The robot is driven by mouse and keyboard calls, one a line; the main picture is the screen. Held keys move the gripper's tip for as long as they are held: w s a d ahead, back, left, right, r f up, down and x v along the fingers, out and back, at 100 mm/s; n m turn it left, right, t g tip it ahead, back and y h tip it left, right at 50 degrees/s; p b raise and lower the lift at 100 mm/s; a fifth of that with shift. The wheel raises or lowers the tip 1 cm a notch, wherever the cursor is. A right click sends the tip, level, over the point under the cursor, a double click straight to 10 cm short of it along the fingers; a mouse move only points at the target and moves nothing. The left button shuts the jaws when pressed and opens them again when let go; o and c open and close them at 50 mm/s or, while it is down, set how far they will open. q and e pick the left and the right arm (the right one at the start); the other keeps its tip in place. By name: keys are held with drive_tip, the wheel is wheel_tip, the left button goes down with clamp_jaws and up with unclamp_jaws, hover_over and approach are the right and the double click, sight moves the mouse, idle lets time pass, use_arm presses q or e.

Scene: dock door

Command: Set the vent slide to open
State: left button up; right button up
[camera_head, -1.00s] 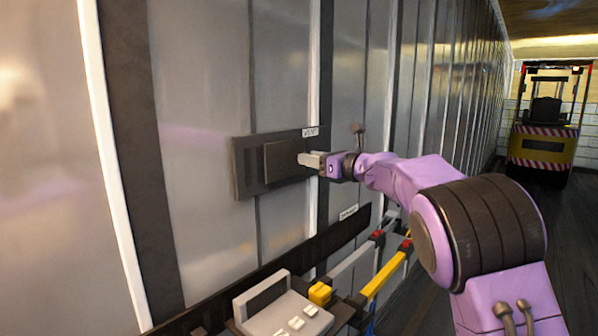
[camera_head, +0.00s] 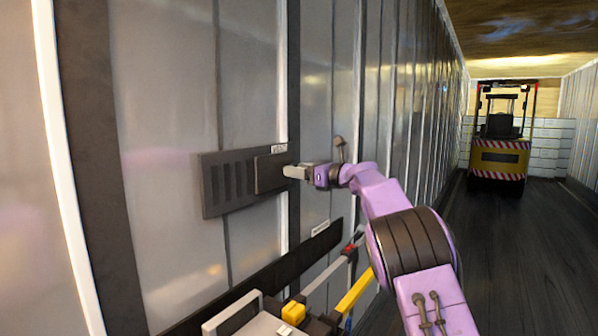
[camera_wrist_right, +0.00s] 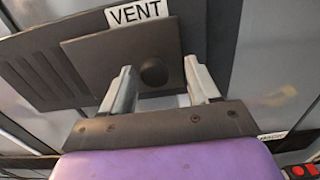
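The vent panel (camera_head: 212,208) is a dark plate on the grey wall, with several upright slots showing on its left part. The vent slide (camera_head: 268,172) is a square dark plate at the panel's right end, below a small white label. In the right wrist view the slide (camera_wrist_right: 90,55) carries a round dark knob (camera_wrist_right: 153,72) under the VENT label (camera_wrist_right: 138,13). My right gripper (camera_head: 290,172) is at the slide's right side. Its fingers (camera_wrist_right: 160,86) are apart, with the knob between them and gaps visible. Whether either finger touches the slide is unclear. My left gripper is out of view.
Below the vent, a dark rail (camera_head: 262,276) runs along the wall. A grey box with a handle (camera_head: 232,316), a yellow block (camera_head: 293,312) and a yellow bar (camera_head: 355,292) sit low in front. A forklift (camera_head: 500,145) stands far back right; the floor before it is clear.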

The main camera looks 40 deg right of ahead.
drive_tip(key=b+v, duration=0.6)
drive_tip(key=v, duration=0.4)
drive_tip(key=shift+s, duration=0.3)
drive_tip(key=shift+r, duration=0.1)
